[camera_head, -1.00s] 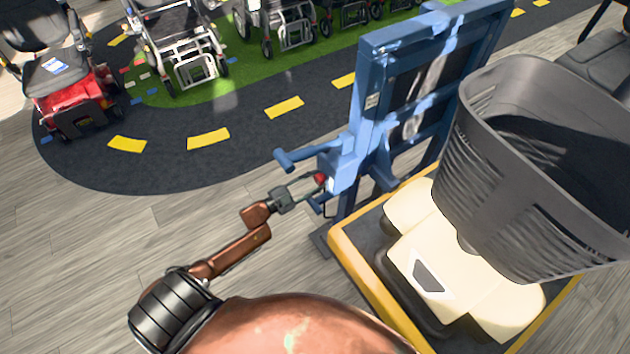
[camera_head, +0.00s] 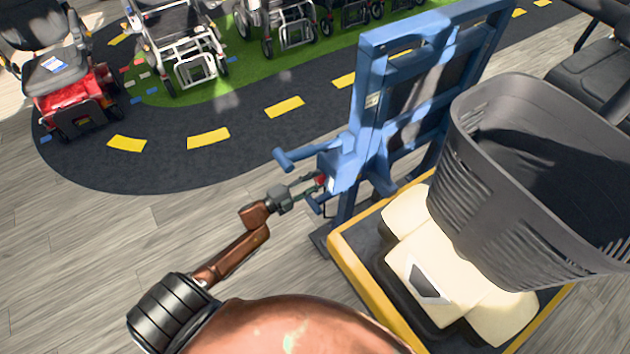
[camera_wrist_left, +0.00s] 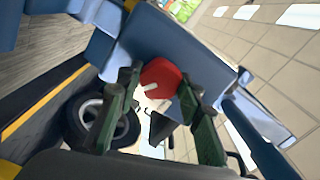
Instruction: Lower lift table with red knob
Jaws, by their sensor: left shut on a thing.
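The blue lift table frame (camera_head: 370,135) stands upright at the centre right, with a yellow-edged platform (camera_head: 352,265) at its foot. The red knob (camera_head: 320,180) sits on the frame's near left side, below a blue handle bar (camera_head: 300,157). My left gripper (camera_head: 318,186) reaches it from the left and is shut on it. In the left wrist view the round red knob (camera_wrist_left: 160,78) with a white mark shows between the two green fingers (camera_wrist_left: 158,95). My right gripper is not in view.
A cream scooter body (camera_head: 440,280) with a grey basket (camera_head: 530,180) stands on the platform, right of my arm. Several wheelchairs and scooters (camera_head: 180,45) line the back. The wooden floor (camera_head: 90,250) at left is clear.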

